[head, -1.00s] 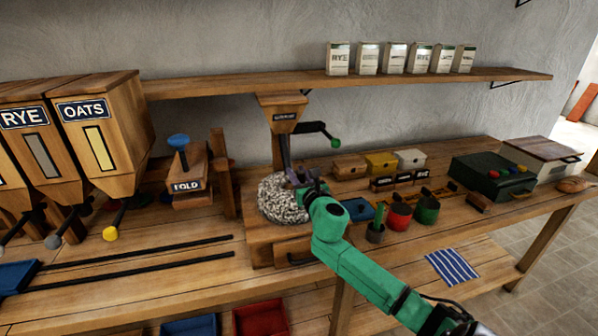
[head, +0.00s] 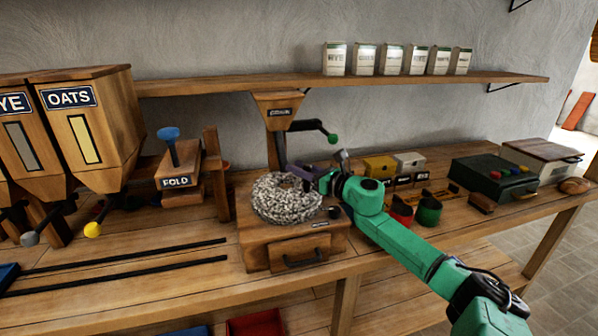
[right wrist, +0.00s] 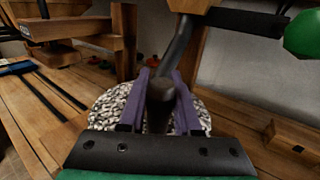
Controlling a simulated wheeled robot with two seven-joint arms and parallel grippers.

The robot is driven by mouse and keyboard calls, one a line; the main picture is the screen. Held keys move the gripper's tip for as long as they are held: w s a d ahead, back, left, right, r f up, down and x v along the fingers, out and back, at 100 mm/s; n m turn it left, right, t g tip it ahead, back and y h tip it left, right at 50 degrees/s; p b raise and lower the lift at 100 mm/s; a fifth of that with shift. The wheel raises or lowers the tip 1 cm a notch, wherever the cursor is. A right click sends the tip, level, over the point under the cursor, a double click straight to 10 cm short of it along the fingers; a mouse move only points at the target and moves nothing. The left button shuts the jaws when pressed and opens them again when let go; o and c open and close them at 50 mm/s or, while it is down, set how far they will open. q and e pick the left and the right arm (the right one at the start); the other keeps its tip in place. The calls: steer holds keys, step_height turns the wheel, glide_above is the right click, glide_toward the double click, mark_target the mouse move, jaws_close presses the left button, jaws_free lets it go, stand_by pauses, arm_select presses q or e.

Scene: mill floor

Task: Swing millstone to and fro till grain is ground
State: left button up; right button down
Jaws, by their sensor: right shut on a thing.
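The millstone (head: 287,198) is a round, grey-and-white speckled stone lying flat on a wooden mill box (head: 256,247) with a front drawer. My right gripper (head: 308,172) is at the stone's far right edge. In the right wrist view its purple fingers (right wrist: 160,98) are shut around a dark upright peg handle (right wrist: 159,104), with the stone below and behind it. The wooden hopper (head: 278,105) stands over the stone's back side. No grain can be made out on the stone. My left gripper is not in view.
A crank with a green knob (head: 332,138) juts from the hopper, close above my right gripper. Red and green cups (head: 429,210) stand near my right arm. The OATS bin (head: 97,130) and FOLD press (head: 176,181) are to the left. A shelf (head: 390,80) runs behind.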

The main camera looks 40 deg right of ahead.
steer(key=shift+r, duration=0.1)
steer(key=c, duration=0.6)
jaws_free()
steer(key=shift+w, duration=0.1)
steer(key=shift+s+d+f, duration=0.1)
steer(key=shift+s+f, duration=0.2)
steer(key=shift+s, duration=0.3)
steer(key=s+d+b, duration=0.1)
steer(key=s+d, duration=0.1)
steer(key=s, duration=1.1)
steer(key=shift+r+b, duration=0.25)
steer(key=shift+b, duration=0.05)
